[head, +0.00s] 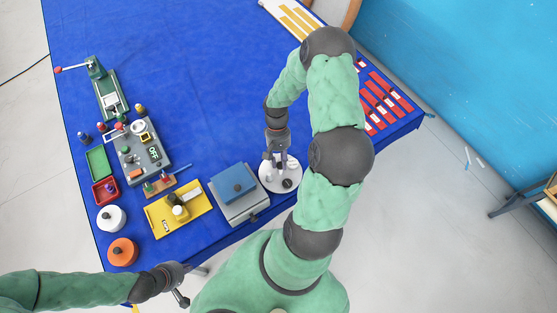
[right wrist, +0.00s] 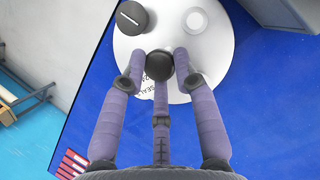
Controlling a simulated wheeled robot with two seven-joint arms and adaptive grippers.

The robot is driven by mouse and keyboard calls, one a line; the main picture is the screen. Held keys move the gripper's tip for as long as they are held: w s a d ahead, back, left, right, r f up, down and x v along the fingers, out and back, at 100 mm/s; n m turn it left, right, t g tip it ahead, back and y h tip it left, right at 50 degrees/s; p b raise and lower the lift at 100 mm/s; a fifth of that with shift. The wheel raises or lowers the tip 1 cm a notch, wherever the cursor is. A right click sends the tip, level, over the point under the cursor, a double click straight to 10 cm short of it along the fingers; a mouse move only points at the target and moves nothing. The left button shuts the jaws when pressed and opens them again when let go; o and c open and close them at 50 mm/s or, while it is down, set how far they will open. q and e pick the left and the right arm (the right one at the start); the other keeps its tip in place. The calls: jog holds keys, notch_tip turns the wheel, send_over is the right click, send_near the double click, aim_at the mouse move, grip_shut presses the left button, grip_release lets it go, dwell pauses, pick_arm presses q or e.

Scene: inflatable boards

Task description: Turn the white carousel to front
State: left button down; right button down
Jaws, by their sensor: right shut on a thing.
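The white carousel (head: 270,182) is a round disc on the blue table, near its front edge. It also shows in the right wrist view (right wrist: 158,28), with a black slotted knob (right wrist: 131,18), a white round piece (right wrist: 196,20) and partly covered lettering on top. My right gripper (head: 279,160) reaches down over the carousel. In the right wrist view its fingers (right wrist: 165,65) are shut around a black round knob (right wrist: 160,66) on the disc. My left gripper (head: 185,283) is off the table's front edge, far from the carousel; its finger opening is unclear.
A blue-grey box (head: 238,193) stands just left of the carousel. A yellow tray (head: 180,210), white pot (head: 111,217) and orange pot (head: 122,251) are further left. Red pieces (head: 380,100) lie at the right edge. The table's middle (head: 200,70) is clear.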

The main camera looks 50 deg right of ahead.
jog(key=shift+s+a, duration=0.1)
dwell(0.3)
jog(key=c, duration=0.9)
grip_release()
jog(key=shift+c, duration=0.2)
jog(key=shift+r, duration=0.1)
jog(key=shift+w+d+r, duration=0.2)
jog(key=shift+r, duration=0.1)
jog(key=v, duration=1.1)
jog(key=shift+a+r, duration=0.1)
